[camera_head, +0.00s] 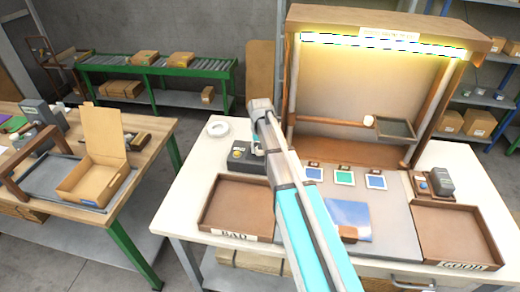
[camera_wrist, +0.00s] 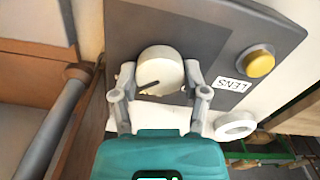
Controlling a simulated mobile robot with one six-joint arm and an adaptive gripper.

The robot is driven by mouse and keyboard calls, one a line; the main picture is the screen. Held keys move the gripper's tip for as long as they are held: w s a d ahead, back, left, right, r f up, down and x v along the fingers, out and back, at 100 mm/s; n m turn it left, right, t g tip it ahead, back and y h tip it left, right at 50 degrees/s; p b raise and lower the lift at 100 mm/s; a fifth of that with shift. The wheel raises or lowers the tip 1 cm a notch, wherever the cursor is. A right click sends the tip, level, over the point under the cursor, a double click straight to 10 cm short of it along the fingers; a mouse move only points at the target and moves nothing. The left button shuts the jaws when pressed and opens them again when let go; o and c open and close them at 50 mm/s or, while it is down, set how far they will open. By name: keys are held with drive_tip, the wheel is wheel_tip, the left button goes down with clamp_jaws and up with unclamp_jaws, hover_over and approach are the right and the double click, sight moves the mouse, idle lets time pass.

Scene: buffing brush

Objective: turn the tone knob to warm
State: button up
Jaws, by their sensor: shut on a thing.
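The tone knob (camera_wrist: 158,70) is a round cream knob with a dark pointer line, on a dark grey control box (camera_wrist: 215,30). My gripper (camera_wrist: 160,78) is shut on the knob, one finger on each side. The pointer line slants in the wrist view; no warm or cool marking is readable. The box also shows in the head view (camera_head: 242,164), where my arm partly covers it and hides the knob. The light strip (camera_head: 380,44) on the wooden booth glows pale yellow.
A yellow button (camera_wrist: 256,61) and a LENS label sit beside the knob. A white ring (camera_head: 218,129) lies behind the box. BAD tray (camera_head: 232,236) and GOOD tray (camera_head: 460,266) stand at the table's front, with colour cards (camera_head: 344,177) between them.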

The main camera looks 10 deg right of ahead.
drive_tip(key=shift+m, duration=0.3)
drive_tip(key=o, duration=1.1)
drive_tip(key=shift+o, duration=0.2)
drive_tip(key=shift+n, duration=0.5)
